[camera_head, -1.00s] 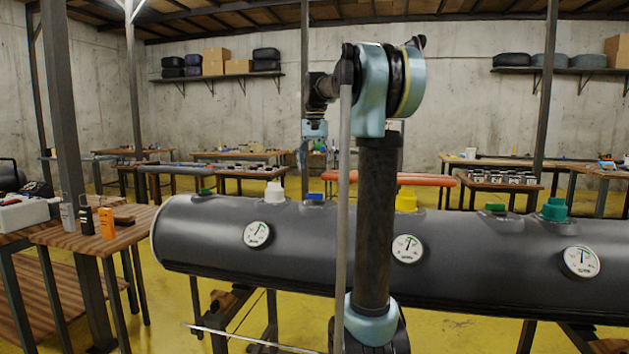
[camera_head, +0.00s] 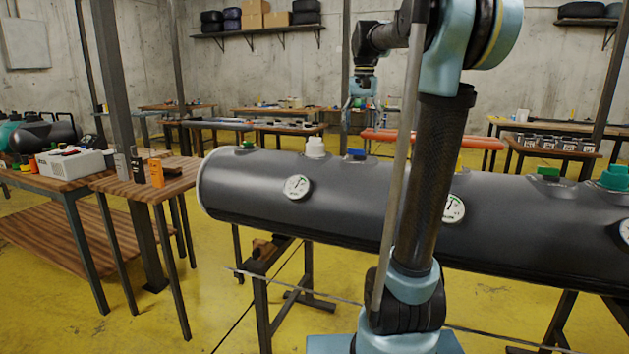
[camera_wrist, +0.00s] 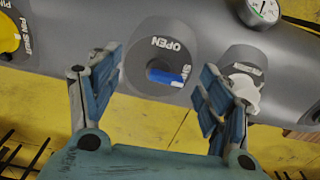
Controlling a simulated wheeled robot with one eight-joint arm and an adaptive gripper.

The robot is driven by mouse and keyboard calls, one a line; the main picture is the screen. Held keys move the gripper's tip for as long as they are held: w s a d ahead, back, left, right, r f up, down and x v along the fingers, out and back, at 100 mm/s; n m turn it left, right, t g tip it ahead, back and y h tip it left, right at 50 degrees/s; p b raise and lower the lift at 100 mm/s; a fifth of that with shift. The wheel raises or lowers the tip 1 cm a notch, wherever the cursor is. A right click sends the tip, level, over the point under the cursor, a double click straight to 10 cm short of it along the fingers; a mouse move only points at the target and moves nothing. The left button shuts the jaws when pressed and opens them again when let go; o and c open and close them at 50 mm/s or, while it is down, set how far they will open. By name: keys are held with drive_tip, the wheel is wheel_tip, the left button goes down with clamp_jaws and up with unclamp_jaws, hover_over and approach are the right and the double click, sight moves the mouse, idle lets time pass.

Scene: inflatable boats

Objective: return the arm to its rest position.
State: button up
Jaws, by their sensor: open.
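My arm stands upright in the head view, its upper link bent over toward the left. My gripper (camera_head: 362,90) hangs at its end, small and above the far side of the grey tube (camera_head: 330,205). In the wrist view my gripper (camera_wrist: 160,82) has its two blue fingers spread wide with nothing between them. Beyond the fingers is a ring marked OPEN with a blue valve (camera_wrist: 168,77) inside. A white cap (camera_wrist: 246,92) shows behind the right finger, apart or touching I cannot tell.
The tube carries a gauge (camera_head: 297,187), a white cap (camera_head: 315,147) and a green cap (camera_head: 548,173). A wooden table (camera_head: 150,183) with an orange device (camera_head: 156,172) stands at the left. Yellow floor is clear between table and tube.

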drive_tip(key=s+d+f+n+t, duration=0.1)
drive_tip(key=s+f+n, duration=0.3)
drive_tip(key=s+f, duration=2.6)
wheel_tip(320, 180, down, 3)
drive_tip(key=shift+d+f+t, duration=0.15)
drive_tip(key=shift+d+t, duration=0.2)
drive_tip(key=shift+t, duration=0.05)
